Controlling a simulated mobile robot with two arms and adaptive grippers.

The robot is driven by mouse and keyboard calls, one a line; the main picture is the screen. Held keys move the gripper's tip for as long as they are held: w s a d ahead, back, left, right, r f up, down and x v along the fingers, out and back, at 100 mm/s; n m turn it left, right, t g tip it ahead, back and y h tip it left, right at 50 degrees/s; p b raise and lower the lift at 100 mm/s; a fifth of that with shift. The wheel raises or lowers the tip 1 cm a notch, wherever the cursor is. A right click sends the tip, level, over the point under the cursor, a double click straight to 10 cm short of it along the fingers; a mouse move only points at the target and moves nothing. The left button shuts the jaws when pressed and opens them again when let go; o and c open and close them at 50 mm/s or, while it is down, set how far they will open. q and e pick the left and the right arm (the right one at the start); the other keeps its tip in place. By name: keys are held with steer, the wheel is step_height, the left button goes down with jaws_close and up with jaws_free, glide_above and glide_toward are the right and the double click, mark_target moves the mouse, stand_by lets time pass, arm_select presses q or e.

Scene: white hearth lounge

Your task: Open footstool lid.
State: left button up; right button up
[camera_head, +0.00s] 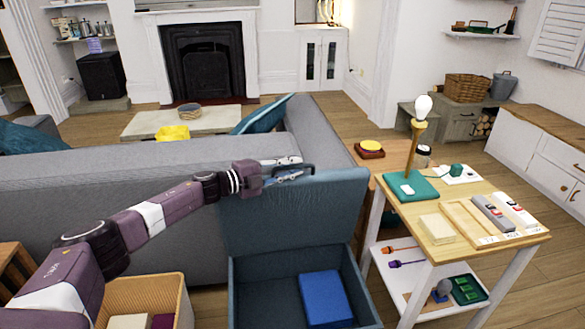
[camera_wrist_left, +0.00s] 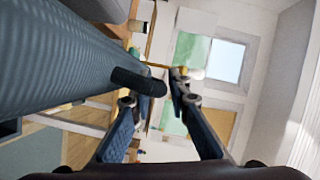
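The blue-grey footstool (camera_head: 375,318) stands open in the head view, its lid (camera_head: 290,222) raised roughly upright at the back against the grey sofa. A blue box-like object (camera_head: 325,298) lies inside it. My left gripper (camera_head: 286,168) is at the lid's top edge. In the left wrist view, its blue fingers (camera_wrist_left: 153,92) are spread apart. A dark looped handle (camera_wrist_left: 135,80) on the lid (camera_wrist_left: 65,70) reaches between or just past the fingertips. Whether a finger touches it is unclear. My right gripper is not in view.
A wooden table (camera_head: 462,205) with a lamp (camera_head: 420,125), a green mat and small boxes stands close on the right. The grey sofa (camera_head: 90,180) is behind the footstool. A wicker bin (camera_head: 150,292) stands at the front left.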

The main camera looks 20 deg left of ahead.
arm_select(q)
steer(key=v, duration=1.2)
steer(key=shift+d, duration=0.1)
